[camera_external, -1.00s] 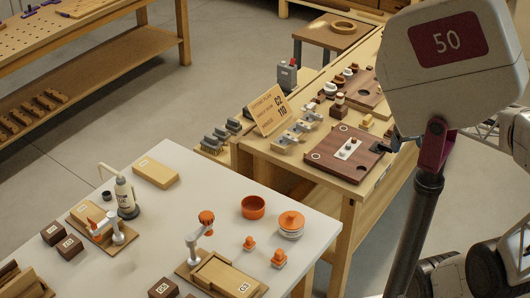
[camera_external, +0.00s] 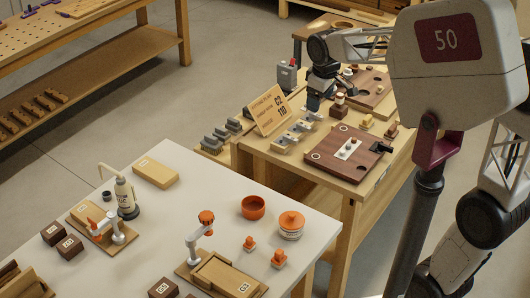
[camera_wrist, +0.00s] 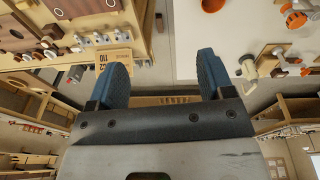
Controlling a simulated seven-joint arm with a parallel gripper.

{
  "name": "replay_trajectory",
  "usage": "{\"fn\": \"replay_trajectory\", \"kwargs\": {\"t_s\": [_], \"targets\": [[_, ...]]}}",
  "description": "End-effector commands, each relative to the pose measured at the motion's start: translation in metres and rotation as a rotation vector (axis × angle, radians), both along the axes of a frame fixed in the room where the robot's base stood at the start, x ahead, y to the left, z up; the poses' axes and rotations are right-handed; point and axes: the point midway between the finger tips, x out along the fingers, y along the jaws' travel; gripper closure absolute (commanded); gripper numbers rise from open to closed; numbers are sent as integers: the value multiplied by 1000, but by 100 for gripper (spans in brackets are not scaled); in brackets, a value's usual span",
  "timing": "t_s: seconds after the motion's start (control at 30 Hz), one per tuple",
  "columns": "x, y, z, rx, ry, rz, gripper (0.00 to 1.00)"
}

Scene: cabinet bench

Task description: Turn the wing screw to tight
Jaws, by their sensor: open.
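Two small clamp stands stand on the white table; I cannot tell for sure which part is the wing screw. One stand has an orange knob (camera_external: 206,217) on top of a white post, beside a wooden block marked G3. The other has a red-orange handle (camera_external: 95,224) on a wooden base at the left. My gripper (camera_external: 313,103) is above the back wooden bench, apart from both stands. In the wrist view my gripper (camera_wrist: 160,80) has its two blue fingers wide apart with nothing between them. An orange-knobbed stand (camera_wrist: 277,51) shows at the right there.
A yellow sign (camera_external: 268,110) stands on the bench near my gripper, with grey clamps (camera_external: 298,132) beside it. A brown board (camera_external: 345,168) lies nearer the front.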

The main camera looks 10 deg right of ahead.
Motion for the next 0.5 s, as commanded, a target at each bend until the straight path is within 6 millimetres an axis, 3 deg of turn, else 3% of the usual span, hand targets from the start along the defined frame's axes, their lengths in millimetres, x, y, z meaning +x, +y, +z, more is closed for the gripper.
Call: {"fn": "replay_trajectory", "kwargs": {"t_s": [0.2, 0.5], "targets": [[26, 70, -3, -19, 12, 168, 26], [47, 172, -12, -42, 25, 398, 26]]}}
